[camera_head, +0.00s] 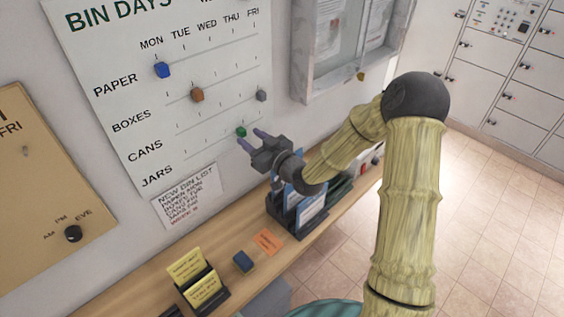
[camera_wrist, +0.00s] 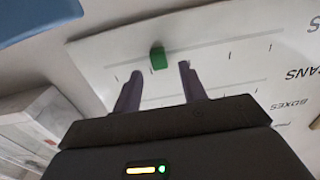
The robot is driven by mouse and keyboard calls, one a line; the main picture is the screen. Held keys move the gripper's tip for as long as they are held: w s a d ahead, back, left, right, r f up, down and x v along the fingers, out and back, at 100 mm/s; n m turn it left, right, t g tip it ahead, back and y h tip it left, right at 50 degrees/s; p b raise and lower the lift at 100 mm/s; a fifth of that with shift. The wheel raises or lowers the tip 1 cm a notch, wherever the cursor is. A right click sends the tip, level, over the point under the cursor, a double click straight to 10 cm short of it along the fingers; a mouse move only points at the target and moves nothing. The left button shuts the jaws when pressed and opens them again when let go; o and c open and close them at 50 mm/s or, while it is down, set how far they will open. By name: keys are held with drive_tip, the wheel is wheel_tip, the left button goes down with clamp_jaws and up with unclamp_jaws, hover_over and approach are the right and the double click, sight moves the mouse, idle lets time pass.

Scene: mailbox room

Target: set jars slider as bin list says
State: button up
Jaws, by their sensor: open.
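The bin days board (camera_head: 130,150) hangs on the wall with slider rows for paper, boxes, cans and jars. The green jars slider (camera_head: 241,132) sits right of the row's middle, around Wednesday to Thursday; the exact mark is unclear. My gripper (camera_head: 251,139) is open and empty just in front of it. In the wrist view the green slider (camera_wrist: 158,58) shows just beyond my fingertips (camera_wrist: 160,70), between their lines, with no visible contact. The handwritten bin list (camera_head: 187,196) is on the wall below; its jars line is too small to read surely.
The blue (camera_head: 162,70), brown (camera_head: 197,94) and grey (camera_head: 261,95) sliders sit on the paper, boxes and cans rows. Below, a wooden shelf (camera_head: 150,291) holds a leaflet rack (camera_head: 284,223), a card holder (camera_head: 207,292) and a blue block (camera_head: 243,261). A glazed notice case (camera_head: 297,75) is right.

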drive_tip(key=b+v, duration=1.1)
drive_tip(key=v, duration=0.3)
drive_tip(key=shift+s, duration=0.3)
drive_tip(key=shift+o, duration=0.4)
drive_tip(key=shift+d, duration=0.15)
drive_tip(key=m, duration=1.2)
drive_tip(key=m+p, duration=0.1)
drive_tip(key=m, duration=0.5)
drive_tip(key=shift+f, duration=0.25)
drive_tip(key=shift+w+r, duration=0.1)
